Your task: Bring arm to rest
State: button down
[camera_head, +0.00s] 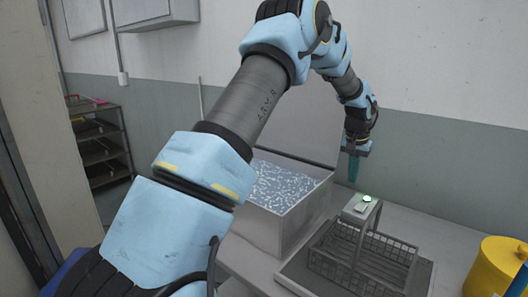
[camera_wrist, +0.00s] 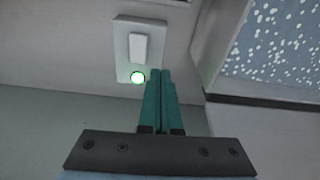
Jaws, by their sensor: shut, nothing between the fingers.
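My gripper (camera_head: 354,168) points down in the head view, above and behind the switch box and beside the open tank. In the wrist view my gripper (camera_wrist: 160,75) has its two teal fingers together, with nothing between them. A white rocker switch (camera_wrist: 137,47) with a lit green lamp (camera_wrist: 138,78) is close to the fingertips there; I cannot tell if they touch. The green lamp also shows in the head view (camera_head: 366,198). My arm stretches up and over the tank.
The ultrasonic tank (camera_head: 262,231) stands open with speckled liquid. A dark wire basket (camera_head: 345,262) sits on a tray in front of it. A yellow container (camera_head: 497,268) is at the right. A shelf rack (camera_head: 100,150) stands at the left. The bench right of the tank is partly clear.

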jog(key=s+a+r+n, duration=0.2)
jog(key=a, duration=0.9)
jog(key=s+a+r+n, duration=0.1)
jog(key=s+a+r, duration=0.1)
jog(key=a, duration=0.9)
jog(key=s+a+f+n, duration=0.1)
jog(key=s+a+n, duration=0.2)
jog(key=s+a, duration=1.3)
jog(key=shift+a+n+y, duration=0.4)
jog(key=shift+a, duration=0.5)
